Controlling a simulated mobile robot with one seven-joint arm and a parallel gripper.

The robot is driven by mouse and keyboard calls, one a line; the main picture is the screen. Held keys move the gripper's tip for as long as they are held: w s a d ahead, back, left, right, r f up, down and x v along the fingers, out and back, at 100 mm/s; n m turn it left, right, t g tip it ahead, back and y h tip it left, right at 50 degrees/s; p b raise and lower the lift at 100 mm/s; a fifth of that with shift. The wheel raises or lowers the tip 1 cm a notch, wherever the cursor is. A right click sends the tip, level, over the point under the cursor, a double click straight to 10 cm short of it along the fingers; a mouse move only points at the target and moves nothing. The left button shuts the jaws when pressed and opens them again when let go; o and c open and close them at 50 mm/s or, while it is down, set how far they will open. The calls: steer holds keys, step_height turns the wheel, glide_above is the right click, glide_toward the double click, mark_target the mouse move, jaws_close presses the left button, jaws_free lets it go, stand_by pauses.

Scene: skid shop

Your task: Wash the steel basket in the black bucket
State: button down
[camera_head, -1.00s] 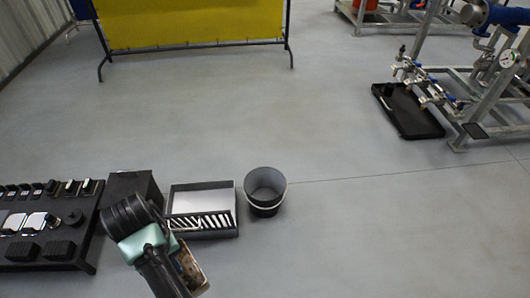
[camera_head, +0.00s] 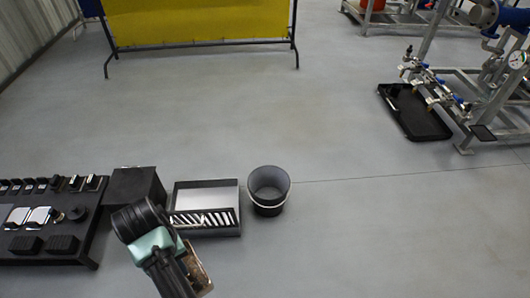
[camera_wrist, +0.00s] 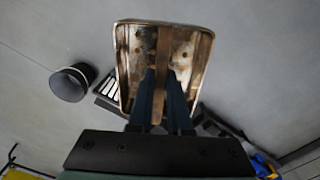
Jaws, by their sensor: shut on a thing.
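The steel basket (camera_wrist: 130,62) is a shallow rectangular tray shape with brown stains and a strip along its middle, large in the wrist view. My gripper (camera_wrist: 161,78) is shut on this middle strip. In the head view only a brownish edge of the basket (camera_head: 202,275) shows beside my arm; the rest is hidden. The black bucket (camera_head: 268,192) stands upright on the floor, to the right of and farther than the basket, apart from it. It also shows at the left in the wrist view (camera_wrist: 68,84). Its contents cannot be made out.
A dark tray with a slotted rack (camera_head: 207,185) stands left of the bucket. A black box (camera_head: 137,186) and a low dark table (camera_head: 85,240) with several parts lie farther left. A black drip tray (camera_head: 415,112) sits by a pipe skid at right. The floor right of the bucket is clear.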

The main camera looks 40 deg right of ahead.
step_height(320, 180, down, 39)
steer(key=b, duration=2.5)
stand_by(0.9)
steer(key=shift+r, duration=0.1)
stand_by(2.0)
step_height(320, 180, up, 4)
steer(key=p, duration=0.4)
